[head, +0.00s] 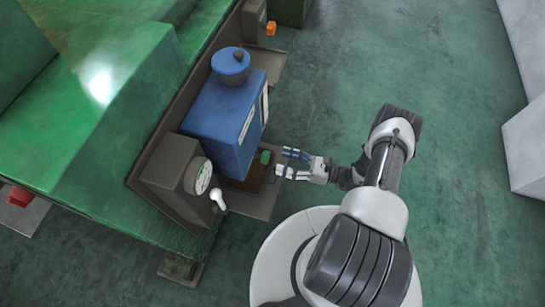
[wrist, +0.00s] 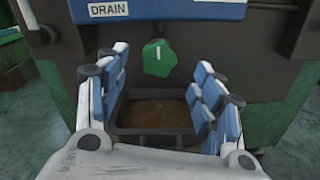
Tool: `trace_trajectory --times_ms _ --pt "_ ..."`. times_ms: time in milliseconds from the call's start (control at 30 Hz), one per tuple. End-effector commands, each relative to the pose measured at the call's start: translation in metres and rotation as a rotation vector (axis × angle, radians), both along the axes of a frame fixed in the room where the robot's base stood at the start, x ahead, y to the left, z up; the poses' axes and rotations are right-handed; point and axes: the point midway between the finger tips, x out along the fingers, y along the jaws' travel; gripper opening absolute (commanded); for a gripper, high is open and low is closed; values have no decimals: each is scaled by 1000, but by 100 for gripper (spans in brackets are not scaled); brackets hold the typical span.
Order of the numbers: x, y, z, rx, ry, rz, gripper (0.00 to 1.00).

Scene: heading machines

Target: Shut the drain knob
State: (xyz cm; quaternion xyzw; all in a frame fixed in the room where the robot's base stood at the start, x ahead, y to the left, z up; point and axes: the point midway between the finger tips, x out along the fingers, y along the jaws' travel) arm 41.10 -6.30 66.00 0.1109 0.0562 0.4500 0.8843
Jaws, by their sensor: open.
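The drain knob (wrist: 158,58) is a green lobed knob with a short white mark pointing up and down, below a "DRAIN" label (wrist: 108,9) in the wrist view. In the head view the green knob (head: 265,157) sits low beside the blue tank. My gripper (wrist: 160,85) is open, its blue-and-white fingers spread to the left and right with the knob ahead between them, apart from both. In the head view my gripper (head: 281,163) faces left toward the knob, with a small gap visible.
The blue tank (head: 222,118) with a round cap stands above the knob. A brown-bottomed tray (wrist: 160,112) lies below it. A round gauge (head: 202,178) and a white-knobbed lever (head: 218,197) are near. Green floor (head: 330,60) is open to the right.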

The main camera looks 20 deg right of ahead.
Motion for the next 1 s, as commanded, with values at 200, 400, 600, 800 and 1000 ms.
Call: trace_trajectory --times_ms 200,400,600,800,1000 --pt "-21 -29 0 0 0 -2 61" --pt "-27 -37 0 -1 0 1 61" --pt "-27 -37 0 -1 0 1 61" --pt "-27 -37 0 -1 0 1 61" --pt "-25 -38 5 -12 -5 15 61"
